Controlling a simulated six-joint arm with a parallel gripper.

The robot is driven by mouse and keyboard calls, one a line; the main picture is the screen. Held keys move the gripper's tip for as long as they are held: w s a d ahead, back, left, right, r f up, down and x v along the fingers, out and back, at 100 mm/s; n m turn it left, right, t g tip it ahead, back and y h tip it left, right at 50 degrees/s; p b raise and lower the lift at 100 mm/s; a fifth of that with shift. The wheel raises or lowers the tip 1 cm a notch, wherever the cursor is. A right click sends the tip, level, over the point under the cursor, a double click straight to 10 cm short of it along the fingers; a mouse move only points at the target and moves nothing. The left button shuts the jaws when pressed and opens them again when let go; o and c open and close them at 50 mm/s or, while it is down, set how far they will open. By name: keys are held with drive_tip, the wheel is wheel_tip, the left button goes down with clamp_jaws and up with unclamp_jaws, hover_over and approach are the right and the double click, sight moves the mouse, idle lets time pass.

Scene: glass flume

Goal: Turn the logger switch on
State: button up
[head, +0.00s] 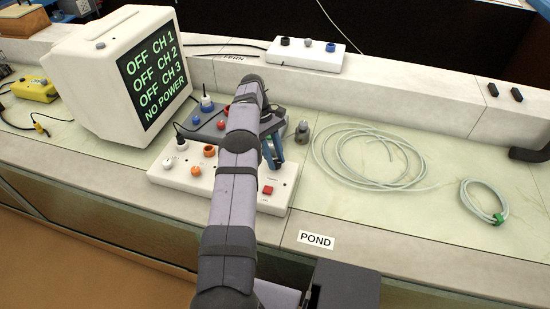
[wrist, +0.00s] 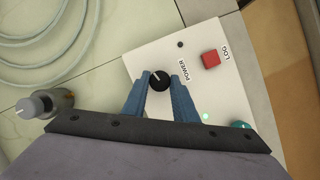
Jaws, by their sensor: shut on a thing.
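The white logger box (head: 180,178) lies on the bench with plugs and sockets on its top. A red square switch (wrist: 210,59) marked LOG is at one end; it also shows in the head view (head: 267,190). Beside it is a black knob (wrist: 159,83) with a white pointer line, near the word POWER. My gripper (wrist: 160,78) has its blue fingers on either side of this knob, shut on it. In the head view my gripper (head: 272,152) is over the box's right part, and my arm hides the knob.
A monitor (head: 105,62) at the left reads OFF for CH 1, CH 2 and CH 3, and NO POWER. A coil of pale tubing (head: 370,157) and a grey valve-like part (head: 302,134) are right of the box. A white strip (head: 305,56) stands behind. A POND label (head: 316,240) is in front.

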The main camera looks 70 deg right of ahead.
sight(275, 161)
drive_tip(key=o, duration=1)
drive_tip(key=shift+o, duration=0.2)
drive_tip(key=shift+r, duration=0.1)
drive_tip(key=shift+r, duration=0.55)
wheel_tip(275, 161, up, 9)
drive_tip(key=p, duration=0.2)
drive_tip(key=shift+w+f, duration=0.1)
